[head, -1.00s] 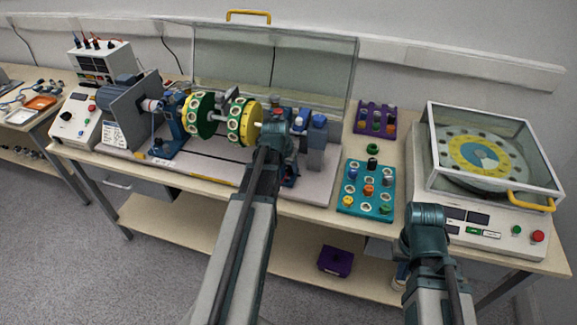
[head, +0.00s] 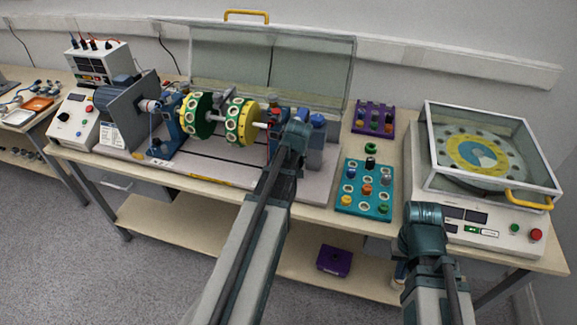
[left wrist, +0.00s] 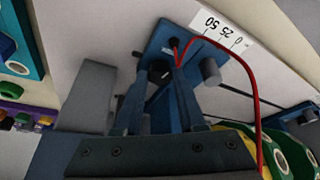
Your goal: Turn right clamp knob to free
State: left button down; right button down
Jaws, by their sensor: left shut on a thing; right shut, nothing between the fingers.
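My left gripper reaches the blue right pedestal at the right end of the rotor shaft; in the head view its wrist hides its fingertips. In the left wrist view the left gripper (left wrist: 160,76) is shut on a small dark knob (left wrist: 160,69), which looks like the right clamp knob, on the blue pedestal (left wrist: 182,42). The fingers cover part of the knob, so its turn angle cannot be read. My right gripper (head: 425,214) is shut and empty, low in front of the white machine at the right; its fingertips are mostly hidden.
The rotor has a green disc (head: 197,115) and a yellow disc (head: 242,122) left of my left wrist. A grey knob (left wrist: 210,72) and a red cable (left wrist: 254,85) are close to the left fingers. A teal tray (head: 364,207) lies to the right.

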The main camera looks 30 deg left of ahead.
dwell(0.4)
pick_arm(q)
jog(key=shift+c, duration=2.4)
grip_release()
jog(key=shift+r, duration=0.1)
jog(key=p+v, duration=1.2)
jog(key=v, duration=0.1)
jog(key=shift+r+p, duration=0.35)
jog(key=shift+p, duration=0.05)
